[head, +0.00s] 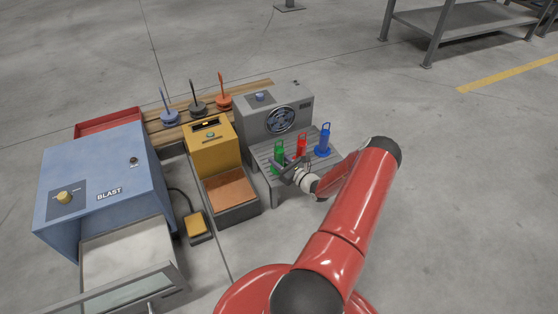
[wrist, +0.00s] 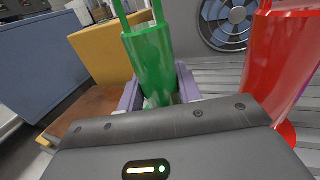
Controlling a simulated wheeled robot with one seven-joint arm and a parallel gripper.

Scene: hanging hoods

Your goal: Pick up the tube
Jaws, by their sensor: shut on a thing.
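A green tube (head: 278,152) with a loop handle on top stands upright at the left end of a grey slatted stand (head: 262,165). My gripper (head: 284,165) reaches it from the right and front in the head view. In the wrist view the green tube (wrist: 152,62) sits between the purple-grey fingers of my gripper (wrist: 160,92), shut on its lower part. The tube's base is hidden behind the gripper body. I cannot tell whether it touches the slats. A red tube (head: 302,145) and a blue one (head: 323,141) stand to its right; the red tube (wrist: 285,65) is close by in the wrist view.
A grey fan unit (head: 300,98) stands behind the slats. A yellow machine (head: 212,146) with a brown pad is left, then a blue blast cabinet (head: 100,180).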

